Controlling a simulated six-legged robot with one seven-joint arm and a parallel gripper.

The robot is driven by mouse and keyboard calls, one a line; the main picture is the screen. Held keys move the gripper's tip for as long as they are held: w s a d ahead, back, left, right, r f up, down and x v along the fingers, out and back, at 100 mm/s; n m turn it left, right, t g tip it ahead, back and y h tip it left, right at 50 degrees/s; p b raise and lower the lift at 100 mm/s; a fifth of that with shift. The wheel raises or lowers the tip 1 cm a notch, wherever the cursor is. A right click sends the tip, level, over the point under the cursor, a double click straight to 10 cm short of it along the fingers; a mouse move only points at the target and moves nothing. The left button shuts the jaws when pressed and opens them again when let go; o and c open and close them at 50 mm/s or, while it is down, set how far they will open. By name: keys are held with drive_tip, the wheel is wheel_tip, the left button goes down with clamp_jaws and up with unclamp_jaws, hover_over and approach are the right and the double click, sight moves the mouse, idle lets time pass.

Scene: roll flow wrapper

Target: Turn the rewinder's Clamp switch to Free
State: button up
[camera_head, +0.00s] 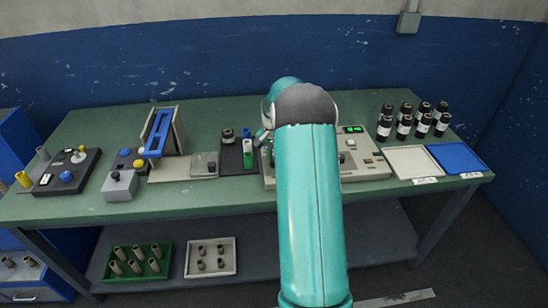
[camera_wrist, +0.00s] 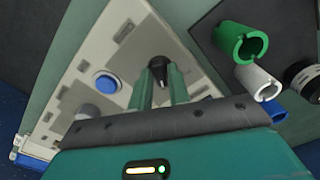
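The rewinder appears to be the beige machine (camera_head: 368,165) with green displays at the middle of the bench, partly hidden behind my arm in the head view. Its panel (camera_wrist: 128,48) fills the left of the wrist view. A black knob (camera_wrist: 157,73) on the panel, perhaps the Clamp switch, shows between and just beyond my fingertips. Its label and setting cannot be read. My gripper (camera_wrist: 161,68) has its two green fingers apart, one on each side of the knob; contact cannot be made out. In the head view the gripper is hidden by my arm.
A blue button (camera_wrist: 105,83) and a grey knob (camera_wrist: 86,112) sit left of my fingers. A green tube (camera_wrist: 238,45), a white tube (camera_wrist: 258,78) and a black jar (camera_wrist: 302,76) stand to the right. Black bottles (camera_head: 405,122) and white (camera_head: 412,162) and blue trays (camera_head: 457,157) occupy the bench's right end.

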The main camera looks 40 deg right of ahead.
clamp_jaws()
drive_tip(key=shift+n, duration=0.4)
drive_tip(key=n, duration=1.1)
drive_tip(key=shift+r, duration=0.1)
idle(0.4)
drive_tip(key=shift+o, duration=2.2)
unclamp_jaws()
